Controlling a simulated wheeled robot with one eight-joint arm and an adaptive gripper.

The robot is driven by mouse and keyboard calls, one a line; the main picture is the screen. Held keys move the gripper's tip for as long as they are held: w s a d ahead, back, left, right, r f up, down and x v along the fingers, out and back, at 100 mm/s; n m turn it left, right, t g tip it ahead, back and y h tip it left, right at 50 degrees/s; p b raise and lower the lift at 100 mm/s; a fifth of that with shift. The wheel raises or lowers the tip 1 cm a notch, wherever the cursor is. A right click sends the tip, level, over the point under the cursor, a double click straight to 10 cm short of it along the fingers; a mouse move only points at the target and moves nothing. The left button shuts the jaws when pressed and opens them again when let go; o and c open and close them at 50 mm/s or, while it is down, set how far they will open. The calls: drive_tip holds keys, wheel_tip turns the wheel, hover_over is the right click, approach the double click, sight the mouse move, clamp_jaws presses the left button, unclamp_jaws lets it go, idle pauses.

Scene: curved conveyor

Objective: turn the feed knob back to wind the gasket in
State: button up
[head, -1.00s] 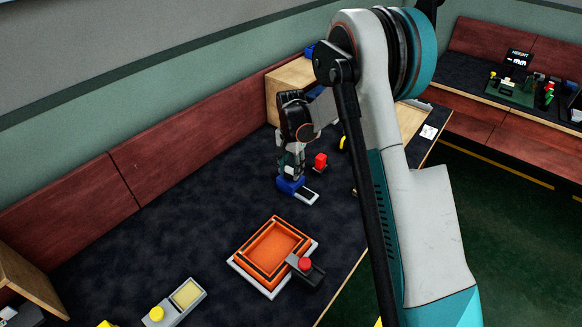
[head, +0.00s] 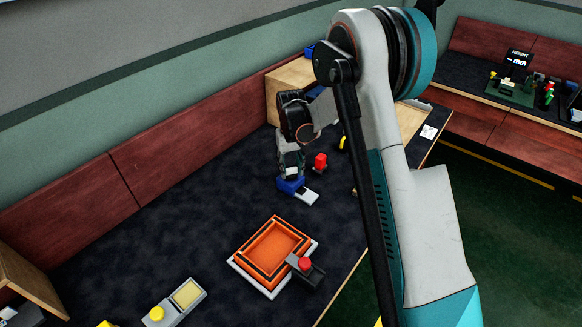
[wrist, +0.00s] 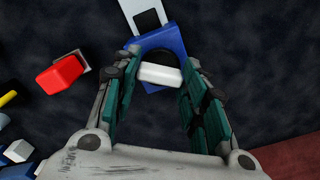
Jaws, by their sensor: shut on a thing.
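The blue feeder (head: 291,187) stands on the dark bench and also shows in the wrist view (wrist: 150,43). A white knob (wrist: 160,74) sits at its near side in the wrist view. My gripper (wrist: 161,75) is shut on this knob, with a green-padded finger at each side of it. In the head view my gripper (head: 290,173) points down onto the feeder. A white tongue (wrist: 142,8) runs out from the feeder's far side. A short dark strip (wrist: 150,21), seemingly the gasket, lies on the tongue close to the blue body.
A red block (head: 320,161) stands close beside the feeder, also in the wrist view (wrist: 60,76). An orange tray (head: 247,242) with a red-knobbed clamp (head: 305,264) lies nearer me. A grey box with a yellow button (head: 157,313) is at lower left. The bench between is clear.

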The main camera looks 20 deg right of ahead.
sight(291, 168)
drive_tip(key=n, duration=0.6)
drive_tip(key=shift+n, duration=0.4)
idle(0.3)
drive_tip(key=o, duration=1.1)
drive_tip(key=shift+c, duration=0.2)
drive_tip(key=shift+r, duration=0.15)
wheel_tip(291, 168, up, 12)
